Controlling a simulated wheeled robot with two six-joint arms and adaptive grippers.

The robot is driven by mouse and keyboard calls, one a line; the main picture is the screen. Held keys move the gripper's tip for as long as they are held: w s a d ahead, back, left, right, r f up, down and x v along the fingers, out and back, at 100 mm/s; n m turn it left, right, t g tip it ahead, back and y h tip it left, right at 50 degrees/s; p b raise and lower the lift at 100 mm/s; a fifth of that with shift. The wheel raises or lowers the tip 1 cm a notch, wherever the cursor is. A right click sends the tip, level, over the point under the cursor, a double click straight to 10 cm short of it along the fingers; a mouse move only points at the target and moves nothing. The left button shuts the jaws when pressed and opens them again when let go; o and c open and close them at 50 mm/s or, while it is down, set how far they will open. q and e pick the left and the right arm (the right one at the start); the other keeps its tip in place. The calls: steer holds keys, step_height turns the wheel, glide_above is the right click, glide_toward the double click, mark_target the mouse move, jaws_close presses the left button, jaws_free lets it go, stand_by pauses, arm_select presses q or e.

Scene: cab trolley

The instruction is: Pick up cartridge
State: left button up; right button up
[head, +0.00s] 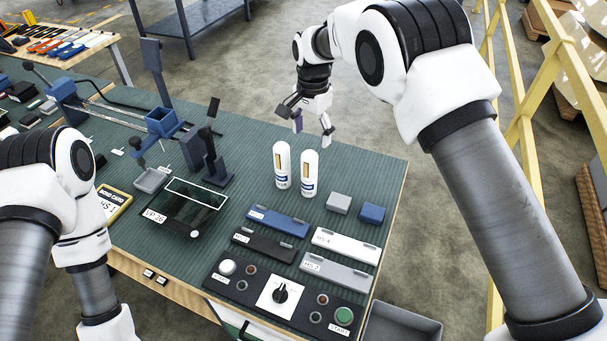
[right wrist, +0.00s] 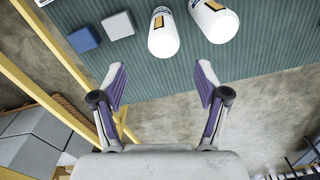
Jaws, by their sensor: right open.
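Two white cartridges with dark and yellow labels stand upright side by side on the green mat, the left cartridge (head: 282,165) and the right cartridge (head: 309,172). In the right wrist view both show at the top, one cartridge (right wrist: 163,34) and the other cartridge (right wrist: 213,20) beside it. My right gripper (head: 312,128) is open and empty at the table's far edge, behind the cartridges and apart from them. In the right wrist view its purple-padded fingers (right wrist: 160,72) are spread, with floor and table edge between them. My left arm shows at the left; its gripper is out of view.
A grey block (head: 339,203) and a blue block (head: 372,213) sit right of the cartridges. Several labelled bars, such as the blue bar (head: 278,222), lie in front, before a control panel (head: 281,294). A dark stand (head: 213,160) rises to the left. A yellow railing (head: 528,130) runs at right.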

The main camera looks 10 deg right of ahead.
mark_target(309, 154)
steer(key=shift+s+f, duration=0.1)
steer(key=shift+f, duration=0.3)
steer(key=f+p, duration=0.1)
steer(key=f, duration=0.1)
steer(key=f+p, duration=0.1)
steer(key=f, duration=0.1)
steer(key=f+p, duration=0.1)
steer(key=f, duration=0.1)
steer(key=shift+w+a+f, duration=0.2)
steer(key=shift+w, duration=0.05)
steer(key=shift+f, duration=0.45)
jaws_close()
